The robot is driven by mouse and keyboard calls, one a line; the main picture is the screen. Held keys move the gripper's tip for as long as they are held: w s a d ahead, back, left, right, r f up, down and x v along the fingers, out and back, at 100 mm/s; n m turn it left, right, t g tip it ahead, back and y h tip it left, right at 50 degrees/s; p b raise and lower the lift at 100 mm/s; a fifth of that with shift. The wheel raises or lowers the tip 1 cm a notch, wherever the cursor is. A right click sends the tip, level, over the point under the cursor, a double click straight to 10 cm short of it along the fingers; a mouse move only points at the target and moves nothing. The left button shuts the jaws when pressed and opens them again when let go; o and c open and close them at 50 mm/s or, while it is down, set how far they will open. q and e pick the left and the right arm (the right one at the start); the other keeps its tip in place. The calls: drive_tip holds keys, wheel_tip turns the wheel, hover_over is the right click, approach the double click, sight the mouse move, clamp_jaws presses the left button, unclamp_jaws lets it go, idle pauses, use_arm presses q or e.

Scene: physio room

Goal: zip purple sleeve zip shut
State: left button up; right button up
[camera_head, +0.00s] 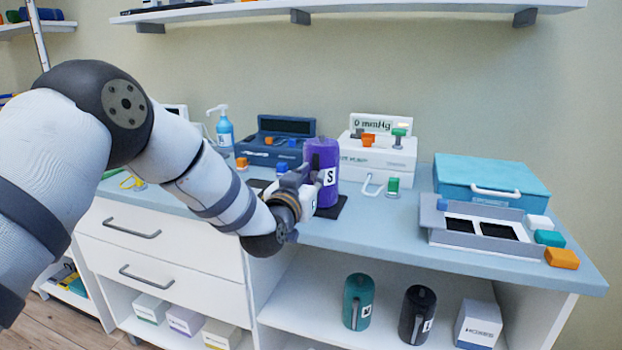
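The purple sleeve (322,158) stands upright on a dark base (331,209) near the counter's front edge. It bears a white label with the letter S. My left arm comes in from the left, and my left gripper (312,188) is at the sleeve's front left side, close against it. The fingertips are small here and partly merge with the sleeve's dark front strip, so I cannot tell whether they grip the zip pull. The zip itself is not clear. My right gripper is not in view.
A white device reading "0 mmHg" (380,158) stands behind right. A dark blue case (270,152) and blue pump bottle (224,131) stand behind left. A teal box (490,176) and grey tray (437,222) are right. Teal (357,299) and black (416,312) sleeves stand below.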

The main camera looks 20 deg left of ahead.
use_arm(q)
clamp_jaws()
drive_tip(key=shift+f+b, duration=0.5)
drive_tip(key=shift+f, duration=2.55)
drive_tip(key=shift+s, duration=0.1)
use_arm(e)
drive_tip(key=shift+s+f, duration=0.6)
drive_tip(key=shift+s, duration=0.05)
use_arm(q)
drive_tip(key=o, duration=0.6)
unclamp_jaws()
drive_tip(key=shift+f, duration=0.1)
drive_tip(key=s, duration=1.2)
drive_tip(key=shift+r, duration=0.45)
drive_tip(key=shift+a, duration=0.1)
